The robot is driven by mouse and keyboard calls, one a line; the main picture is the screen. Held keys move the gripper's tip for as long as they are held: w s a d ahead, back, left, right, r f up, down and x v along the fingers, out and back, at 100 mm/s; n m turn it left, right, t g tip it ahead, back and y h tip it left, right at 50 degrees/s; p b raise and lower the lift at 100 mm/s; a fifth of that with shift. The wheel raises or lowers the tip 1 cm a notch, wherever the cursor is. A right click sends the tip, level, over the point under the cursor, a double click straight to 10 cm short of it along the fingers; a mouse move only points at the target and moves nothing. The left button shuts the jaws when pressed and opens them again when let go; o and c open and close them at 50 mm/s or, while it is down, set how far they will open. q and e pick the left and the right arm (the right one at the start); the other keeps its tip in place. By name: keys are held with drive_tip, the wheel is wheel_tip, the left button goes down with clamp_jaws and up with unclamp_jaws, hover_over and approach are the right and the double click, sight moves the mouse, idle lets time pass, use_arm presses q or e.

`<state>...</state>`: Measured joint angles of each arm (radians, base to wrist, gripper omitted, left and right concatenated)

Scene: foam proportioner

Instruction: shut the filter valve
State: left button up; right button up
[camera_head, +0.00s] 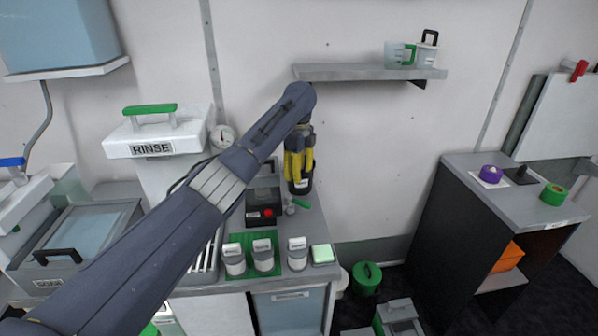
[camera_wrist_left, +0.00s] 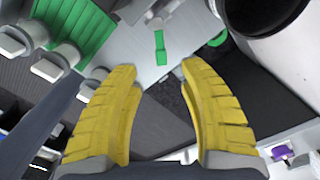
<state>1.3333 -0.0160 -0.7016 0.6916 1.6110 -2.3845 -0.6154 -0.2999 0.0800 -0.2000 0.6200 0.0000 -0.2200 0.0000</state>
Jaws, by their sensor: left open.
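A small valve with a green lever (camera_head: 301,203) is on the counter beside a dark cylinder (camera_head: 301,187) with a white label. The lever also shows in the left wrist view (camera_wrist_left: 160,47), just beyond the gap between my fingertips and apart from them. My left gripper (camera_head: 299,174) points down with its yellow fingers in front of the cylinder, above the lever. In the left wrist view its fingers (camera_wrist_left: 158,69) are spread with nothing between them. I cannot tell the lever's exact angle to the pipe. My right gripper is not in view.
A black box with a red button (camera_head: 266,213) stands left of the lever. Several white-capped jars stand in front, some on a green mat (camera_head: 238,241). A wall shelf (camera_head: 350,73) hangs above. A dark side table (camera_head: 500,186) stands at right.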

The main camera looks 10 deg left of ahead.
use_arm(q)
drive_tip(key=shift+r, duration=0.1)
drive_tip(key=shift+c, duration=0.5)
drive_tip(key=shift+a, duration=0.1)
drive_tip(key=shift+c, duration=1.1)
drive_tip(key=shift+w+a+f+t, duration=0.25)
drive_tip(key=shift+a+f+t, duration=0.25)
drive_tip(key=shift+f, duration=0.1)
drive_tip(key=shift+w+a+f+t, duration=0.2)
drive_tip(key=shift+a+f+t, duration=0.15)
drive_tip(key=shift+f+t, duration=0.2)
clamp_jaws()
drive_tip(key=shift+s+a+f+t, duration=0.1)
drive_tip(key=shift+a+f+t, duration=0.3)
drive_tip(key=shift+f+t, duration=0.2)
drive_tip(key=s+a+t+h, duration=0.1)
drive_tip(key=s+t+h, duration=0.55)
drive_tip(key=s, duration=1.45)
drive_tip(key=t+y, duration=0.1)
drive_tip(key=y, duration=0.1)
approach(298, 203)
drive_tip(key=w+d+f, duration=0.1)
drive_tip(key=d, duration=0.1)
drive_tip(key=w+d+f, duration=0.1)
drive_tip(key=d+f, duration=0.1)
drive_tip(key=w+d+f, duration=0.2)
drive_tip(key=shift+w+f, duration=0.1)
